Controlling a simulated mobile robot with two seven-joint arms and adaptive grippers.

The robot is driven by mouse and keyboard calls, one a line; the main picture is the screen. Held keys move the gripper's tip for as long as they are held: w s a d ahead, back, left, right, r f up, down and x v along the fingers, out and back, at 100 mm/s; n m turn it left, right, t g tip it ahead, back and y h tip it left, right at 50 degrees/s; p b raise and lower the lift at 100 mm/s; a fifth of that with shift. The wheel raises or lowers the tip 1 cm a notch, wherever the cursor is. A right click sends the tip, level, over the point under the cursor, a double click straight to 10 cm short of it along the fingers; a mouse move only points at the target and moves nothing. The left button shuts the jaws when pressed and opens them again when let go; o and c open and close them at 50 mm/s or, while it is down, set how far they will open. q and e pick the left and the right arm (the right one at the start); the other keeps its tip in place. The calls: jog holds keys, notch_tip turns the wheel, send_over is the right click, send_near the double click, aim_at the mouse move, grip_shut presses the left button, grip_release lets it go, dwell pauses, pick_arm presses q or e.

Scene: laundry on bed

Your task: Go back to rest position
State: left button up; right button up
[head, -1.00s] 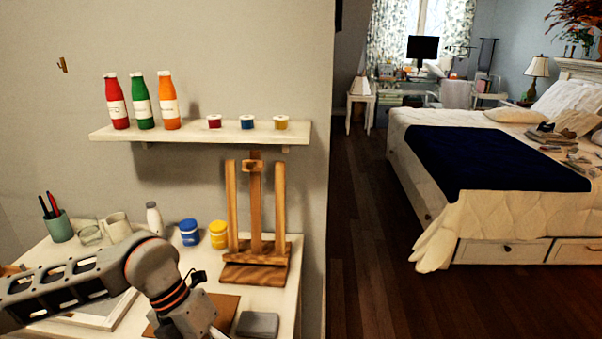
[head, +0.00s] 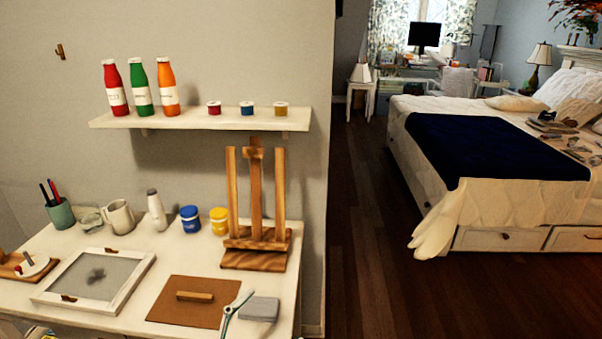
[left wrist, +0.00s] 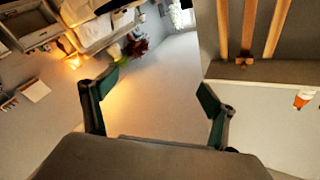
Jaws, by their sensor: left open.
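My left gripper (left wrist: 161,76) shows in the left wrist view, with its two dark fingers spread wide and nothing between them. Its camera sees the room tilted, with a bare wall behind the fingers. The left arm is out of the head view. My right gripper is in neither view. The task names no object.
A white desk (head: 130,262) holds a framed screen (head: 95,278), a brown board (head: 190,303), a wooden easel (head: 255,262), jars and mugs. A shelf (head: 200,119) with bottles hangs above. Dark floor (head: 375,260) lies clear between desk and bed (head: 480,215).

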pick_arm(q)
jog(key=s+a+f+n+g+y, duration=0.1)
jog(key=s+a+f+n+y, duration=0.2)
jog(key=f, duration=0.5)
jog(key=s+a+f+n+g+y, duration=0.2)
jog(key=s+a+f+n+y, duration=0.1)
jog(key=s+a+f, duration=0.3)
jog(key=s+a+f+n+g+y, duration=0.2)
jog(key=s+a+f, duration=0.3)
jog(key=f, duration=0.6)
jog(key=shift+n+y, duration=0.7)
